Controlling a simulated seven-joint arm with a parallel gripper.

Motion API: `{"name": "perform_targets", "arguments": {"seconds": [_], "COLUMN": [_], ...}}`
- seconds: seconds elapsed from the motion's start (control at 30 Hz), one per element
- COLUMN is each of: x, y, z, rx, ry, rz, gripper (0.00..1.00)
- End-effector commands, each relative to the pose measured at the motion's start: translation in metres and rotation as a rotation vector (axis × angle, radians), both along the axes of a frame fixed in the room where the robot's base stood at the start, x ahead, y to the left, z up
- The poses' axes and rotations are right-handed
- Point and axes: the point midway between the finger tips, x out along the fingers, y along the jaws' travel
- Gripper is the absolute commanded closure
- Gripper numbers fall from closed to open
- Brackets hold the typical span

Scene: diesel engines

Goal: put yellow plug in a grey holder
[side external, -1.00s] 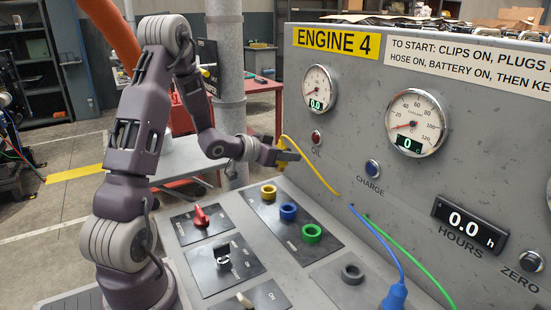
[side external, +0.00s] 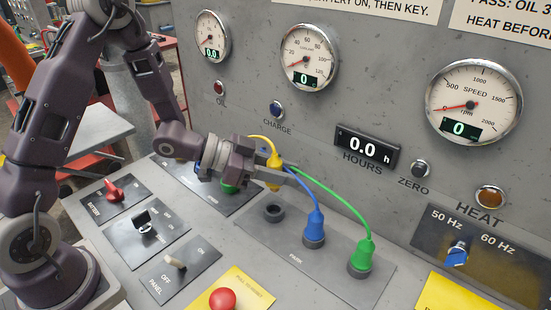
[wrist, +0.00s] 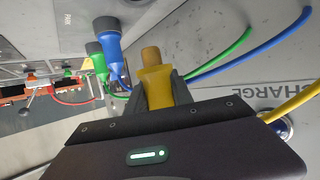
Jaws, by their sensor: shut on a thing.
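My gripper (side external: 272,174) is shut on the yellow plug (side external: 274,186) in the side view, with its yellow cable arching back to the panel wall. In the wrist view the yellow plug (wrist: 155,84) sits between the two dark fingers, its tip pointing away from my gripper. An empty grey holder (side external: 273,213) is a short way below the plug, on the PARK plate. The plug is apart from it. The other two grey holders on that plate hold the blue plug (side external: 314,224) and the green plug (side external: 361,254).
A red knob (side external: 113,190), a toggle switch (side external: 176,262) and a red button (side external: 222,299) stand on the console. The upright panel wall with gauges is close behind the plug. The blue and green cables arch close to the fingers.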

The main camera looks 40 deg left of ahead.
Motion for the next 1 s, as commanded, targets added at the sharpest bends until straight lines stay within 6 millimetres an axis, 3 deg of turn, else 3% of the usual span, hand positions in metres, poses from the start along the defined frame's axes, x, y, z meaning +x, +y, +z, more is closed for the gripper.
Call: {"name": "perform_targets", "arguments": {"seconds": [0.7,1.0], "x": [0.000,0.000], "y": [0.001,0.001], "z": [-0.065,-0.077], "rx": [0.001,0.001], "ry": [0.002,0.000], "rz": [0.005,0.005], "gripper": [1.00,1.00]}}
